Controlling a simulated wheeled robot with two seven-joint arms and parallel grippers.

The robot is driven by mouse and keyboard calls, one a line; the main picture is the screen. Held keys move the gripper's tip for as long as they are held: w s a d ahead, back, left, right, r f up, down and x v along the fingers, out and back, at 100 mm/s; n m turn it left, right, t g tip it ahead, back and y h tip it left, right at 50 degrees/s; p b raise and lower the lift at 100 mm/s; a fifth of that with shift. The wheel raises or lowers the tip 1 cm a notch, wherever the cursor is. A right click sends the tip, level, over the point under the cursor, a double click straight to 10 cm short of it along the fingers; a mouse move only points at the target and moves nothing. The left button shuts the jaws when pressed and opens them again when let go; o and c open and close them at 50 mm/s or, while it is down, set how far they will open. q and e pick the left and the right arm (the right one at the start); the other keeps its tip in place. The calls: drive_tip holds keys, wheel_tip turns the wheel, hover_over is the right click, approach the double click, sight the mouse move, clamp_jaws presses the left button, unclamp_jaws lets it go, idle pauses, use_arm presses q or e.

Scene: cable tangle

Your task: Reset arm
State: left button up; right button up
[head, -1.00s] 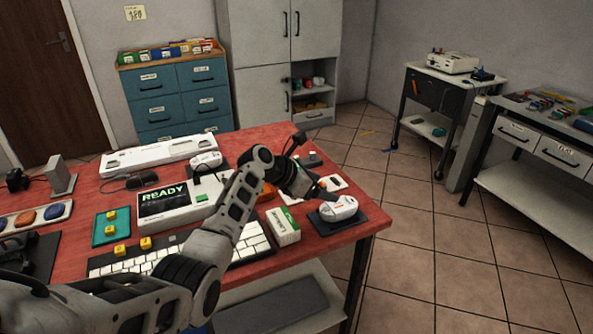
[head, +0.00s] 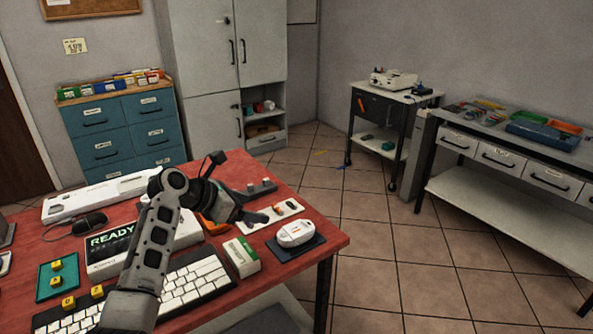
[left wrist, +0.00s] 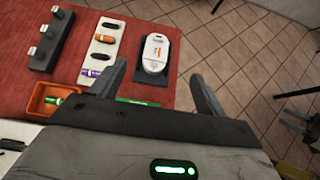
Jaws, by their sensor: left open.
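My left arm reaches across the red table (head: 290,255) in the head view. My left gripper (head: 258,216) is above the table, left of the white device on the dark pad. In the left wrist view the left gripper's two fingers (left wrist: 160,85) stand wide apart with nothing between them. The white device (head: 296,232) lies on its dark pad (head: 312,246) near the table's right corner; it also shows beyond the fingers in the left wrist view (left wrist: 155,52). My right gripper is not in view.
A white keyboard (head: 195,282), a green-and-white box (head: 242,257), a READY display unit (head: 110,245) and a white tray with small parts (head: 270,217) lie on the table. An orange bin (left wrist: 52,100) shows in the left wrist view.

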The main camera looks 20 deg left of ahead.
use_arm(q)
drive_tip(key=s+d+f+m+g+y, duration=0.2)
drive_tip(key=s+f+m, duration=0.4)
drive_tip(key=s+m, duration=0.15)
drive_tip(key=s+d+f+m+g+y, duration=0.2)
drive_tip(key=s+d+f+m, duration=0.1)
drive_tip(key=s+f+m, duration=0.5)
drive_tip(key=s+d+r+m+g+y, duration=0.1)
drive_tip(key=s+d+r+m+y, duration=0.15)
drive_tip(key=s+m, duration=1.55)
drive_tip(key=w+d+f+n+t+h, duration=0.2)
drive_tip(key=w+d+f+t, duration=0.1)
drive_tip(key=d+f+t, duration=0.3)
wheel_tip(320, 180, down, 2)
drive_tip(key=shift+w+f, duration=0.15)
